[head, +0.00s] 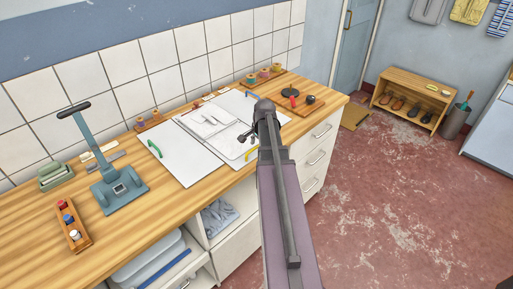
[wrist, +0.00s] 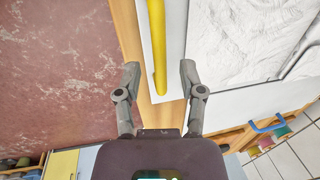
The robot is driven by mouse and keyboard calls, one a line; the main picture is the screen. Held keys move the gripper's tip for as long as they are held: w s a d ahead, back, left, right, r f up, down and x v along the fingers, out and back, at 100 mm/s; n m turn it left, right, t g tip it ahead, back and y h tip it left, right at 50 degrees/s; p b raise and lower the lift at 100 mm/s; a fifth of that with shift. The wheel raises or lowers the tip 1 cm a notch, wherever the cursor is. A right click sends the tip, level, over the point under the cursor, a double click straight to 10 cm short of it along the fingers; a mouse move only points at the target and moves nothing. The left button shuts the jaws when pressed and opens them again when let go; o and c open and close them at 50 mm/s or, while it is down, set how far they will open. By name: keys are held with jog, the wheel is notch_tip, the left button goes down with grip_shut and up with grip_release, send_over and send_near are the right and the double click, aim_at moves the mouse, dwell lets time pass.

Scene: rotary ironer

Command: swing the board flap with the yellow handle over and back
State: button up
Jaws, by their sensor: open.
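The white folding board (head: 182,160) lies on the wooden counter with a pale folded cloth (head: 208,122) on it. Its yellow handle (head: 251,154) is on the front flap, near the counter's front edge. My gripper (head: 245,136) is over this front side of the board, partly hidden by my arm. In the wrist view the yellow handle (wrist: 157,45) runs between my open fingers (wrist: 159,72), with a finger apart on each side. The white flap (wrist: 172,75) lies flat under it. I cannot tell how far the fingertips are above the flap.
A green handle (head: 154,148) and a blue handle (head: 252,94) sit on other board edges. A teal press-like tool (head: 118,185) stands left on the counter (head: 40,225). A small board with dark and red items (head: 293,103) lies right. Spools line the wall.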

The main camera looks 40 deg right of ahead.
dwell(0.3)
grip_shut()
jog(key=shift+a, duration=0.1)
